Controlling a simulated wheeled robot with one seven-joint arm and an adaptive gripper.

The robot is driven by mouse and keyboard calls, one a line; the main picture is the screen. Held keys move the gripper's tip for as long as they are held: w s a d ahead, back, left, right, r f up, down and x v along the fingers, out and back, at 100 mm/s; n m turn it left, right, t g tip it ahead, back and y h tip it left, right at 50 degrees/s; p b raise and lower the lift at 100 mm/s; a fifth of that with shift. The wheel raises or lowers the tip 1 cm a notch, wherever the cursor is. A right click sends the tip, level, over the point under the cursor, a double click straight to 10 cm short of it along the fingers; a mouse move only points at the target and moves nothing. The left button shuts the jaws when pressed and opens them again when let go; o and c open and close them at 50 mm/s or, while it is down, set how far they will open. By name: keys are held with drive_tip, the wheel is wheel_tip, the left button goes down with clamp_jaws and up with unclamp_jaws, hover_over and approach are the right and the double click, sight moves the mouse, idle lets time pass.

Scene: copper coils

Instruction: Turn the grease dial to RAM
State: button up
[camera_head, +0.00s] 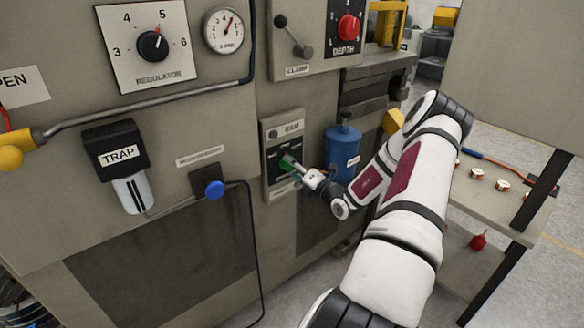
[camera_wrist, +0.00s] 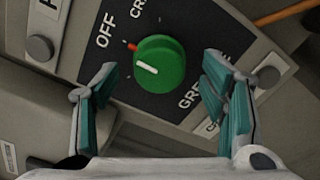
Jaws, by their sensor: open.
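The grease dial is a green round knob (camera_wrist: 160,66) on a black plate (camera_wrist: 205,40). In the wrist view its white line lies toward the left, and a red tip at its upper-left edge is near the word OFF. Labels starting CR and GRE are partly cut off or hidden. My gripper (camera_wrist: 160,84) is open, with one teal-padded finger on each side of the knob and gaps between. In the head view my gripper (camera_head: 303,172) is at the small grey panel (camera_head: 269,140), whose upper label appears to read RAM; it covers part of the dial.
A blue canister (camera_head: 342,148) stands right of the panel. A blue knob (camera_head: 214,189) with a black cable is to the left. The clamp lever (camera_head: 294,37) and red depth knob (camera_head: 348,28) are above. A shelf (camera_head: 510,215) with copper coils is at right.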

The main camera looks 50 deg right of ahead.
drive_tip(key=shift+w+d, duration=0.15)
drive_tip(key=shift+w, duration=0.45)
drive_tip(key=c, duration=1.2)
drive_tip(key=shift+n, duration=0.3)
drive_tip(key=n+b, duration=0.4)
drive_tip(key=n, duration=0.7)
drive_tip(key=shift+f, duration=0.1)
